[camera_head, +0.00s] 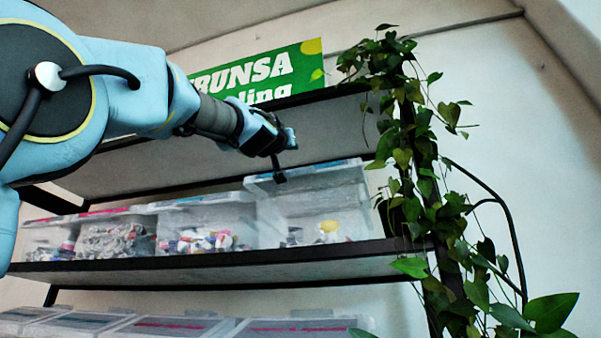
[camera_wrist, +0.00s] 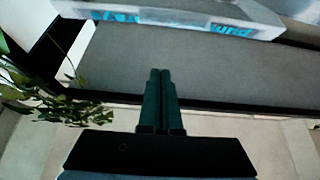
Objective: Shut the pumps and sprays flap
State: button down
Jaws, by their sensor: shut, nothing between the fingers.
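A clear bin (camera_head: 330,212) with a few small items stands at the right end of the upper shelf. Its pale flap (camera_head: 330,177) with a blue strip sits higher than the neighbouring lids and looks raised; its exact angle is hard to tell. In the wrist view, a pale edge with blue lettering, partly cut off and seemingly starting "Pump" (camera_wrist: 232,30), shows at the top. My gripper (camera_head: 279,174) is shut and empty, fingers pointing down in front of the flap's left part. In the wrist view, the closed dark fingers (camera_wrist: 160,75) appear apart from the lettered edge.
Several filled clear bins (camera_head: 205,228) stand to the left on the shelf (camera_head: 330,262). More lidded bins (camera_head: 165,326) are below. A leafy plant (camera_head: 410,150) climbs the right post, close to the bin. A green sign (camera_head: 300,68) is above.

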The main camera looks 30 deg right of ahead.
notch_tip(320, 180, up, 5)
jog(key=p, duration=0.9)
send_over(303, 174)
jog(key=s+a, duration=0.1)
jog(key=shift+r, duration=0.1)
notch_tip(303, 174, down, 4)
jog(key=b, duration=0.3)
jog(key=shift+w+d, duration=0.1)
jog(key=shift+d+f, duration=0.1)
jog(key=shift+f, duration=0.15)
jog(key=shift+f+b, duration=0.1)
jog(key=shift+b, duration=0.3)
jog(key=shift+f+b, duration=0.3)
jog(key=shift+b, duration=0.15)
jog(key=f+b, duration=0.1)
jog(key=b, duration=0.1)
jog(key=f+t+h+b, duration=0.1)
jog(key=b, duration=0.2)
jog(key=shift+w+d+f, duration=0.2)
jog(key=shift+f, duration=0.1)
jog(key=shift+w+d+f+b, duration=0.1)
jog(key=shift+w+f+b, duration=0.05)
jog(key=shift+f+b, duration=0.3)
jog(key=shift+w+d+f+b, duration=0.1)
jog(key=shift+f+b, duration=0.25)
jog(key=shift+b, duration=0.1)
